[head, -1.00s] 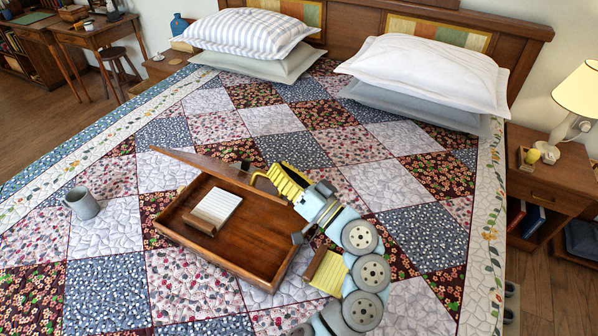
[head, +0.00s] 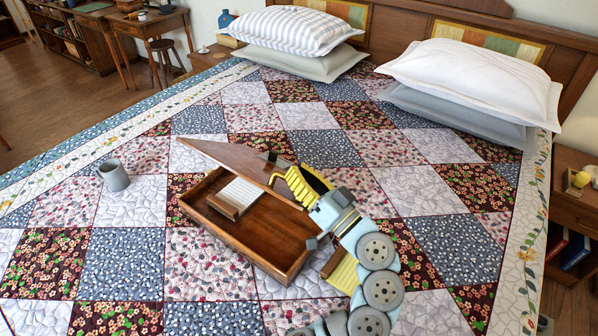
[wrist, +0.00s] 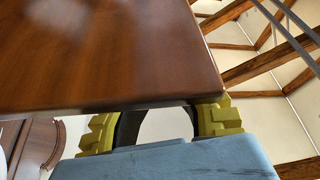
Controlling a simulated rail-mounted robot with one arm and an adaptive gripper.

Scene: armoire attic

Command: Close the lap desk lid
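The lap desk (head: 262,248) is a brown wooden box lying on the bed, its inside uncovered. Its lid (head: 232,153) is raised and tilted along the far side. In the wrist view the lid (wrist: 100,50) is a large brown panel filling the upper left, very close. My gripper (head: 300,188) is at the lid's right end in the head view. Its yellow finger pads (wrist: 158,128) are wide apart in the wrist view, with nothing seen between them. The lid's edge partly hides them; I cannot tell whether they touch it.
A white pad on a wooden block (head: 236,198) sits inside the box at the left. A grey mug (head: 113,175) stands on the quilt to the left. Pillows (head: 300,30) lie at the headboard. A nightstand (head: 575,205) is at the right.

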